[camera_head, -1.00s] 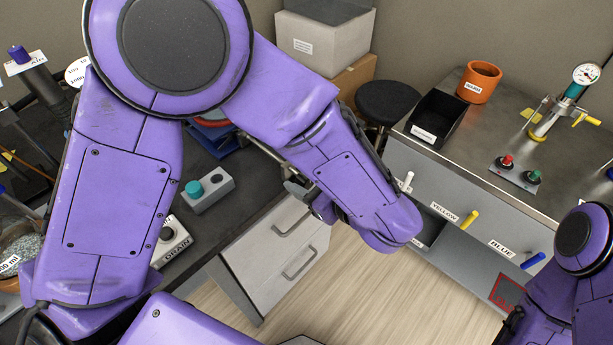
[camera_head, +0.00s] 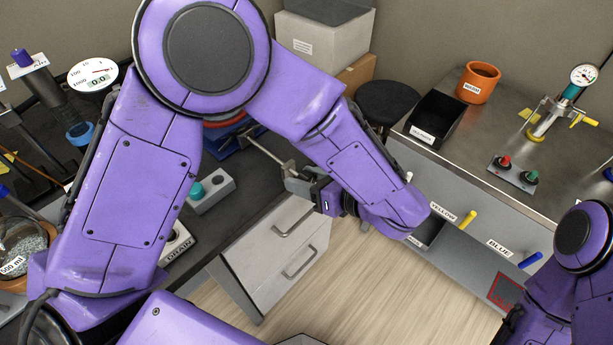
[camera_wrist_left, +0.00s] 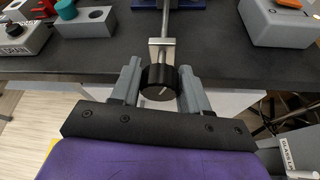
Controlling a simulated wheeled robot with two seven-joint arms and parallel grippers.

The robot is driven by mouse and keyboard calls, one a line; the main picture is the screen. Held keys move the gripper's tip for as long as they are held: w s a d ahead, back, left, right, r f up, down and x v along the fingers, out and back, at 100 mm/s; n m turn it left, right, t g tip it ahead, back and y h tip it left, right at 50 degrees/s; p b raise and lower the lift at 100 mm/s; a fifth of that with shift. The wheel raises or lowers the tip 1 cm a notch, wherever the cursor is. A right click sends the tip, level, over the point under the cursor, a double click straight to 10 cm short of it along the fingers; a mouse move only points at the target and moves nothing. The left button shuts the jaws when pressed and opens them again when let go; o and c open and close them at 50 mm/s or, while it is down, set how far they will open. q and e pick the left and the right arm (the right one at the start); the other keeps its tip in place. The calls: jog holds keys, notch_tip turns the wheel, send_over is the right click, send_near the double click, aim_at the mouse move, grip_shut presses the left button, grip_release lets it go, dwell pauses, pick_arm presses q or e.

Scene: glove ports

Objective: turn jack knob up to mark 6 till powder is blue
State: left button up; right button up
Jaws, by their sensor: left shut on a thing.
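The black jack knob (camera_wrist_left: 158,82) has a short white line on its face and sits at the end of a metal rod (camera_wrist_left: 166,25). My left gripper (camera_wrist_left: 158,88) is shut on the knob, with a grey finger on each side. In the head view, my left gripper (camera_head: 305,187) is at the rod's near end, partly behind my left arm. The blue jack (camera_head: 222,138) is mostly hidden by that arm, with something red on top. I cannot make out mark 6 or the powder's colour. My right arm shows at the lower right; its gripper is out of view.
A grey box with a teal button (camera_head: 212,190) and a DRAIN box (camera_head: 176,243) stand on the dark bench. Drawers (camera_head: 285,245) lie below the gripper.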

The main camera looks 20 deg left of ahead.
pick_arm(q)
jog(key=shift+w+r+m+g+p, duration=0.1)
jog(key=shift+m+g+p, duration=0.25)
jog(key=shift+m+g, duration=0.25)
pick_arm(e)
jog(key=shift+r, duration=0.45)
pick_arm(q)
jog(key=shift+y, duration=0.3)
jog(key=o, duration=1)
jog(key=shift+c, duration=0.2)
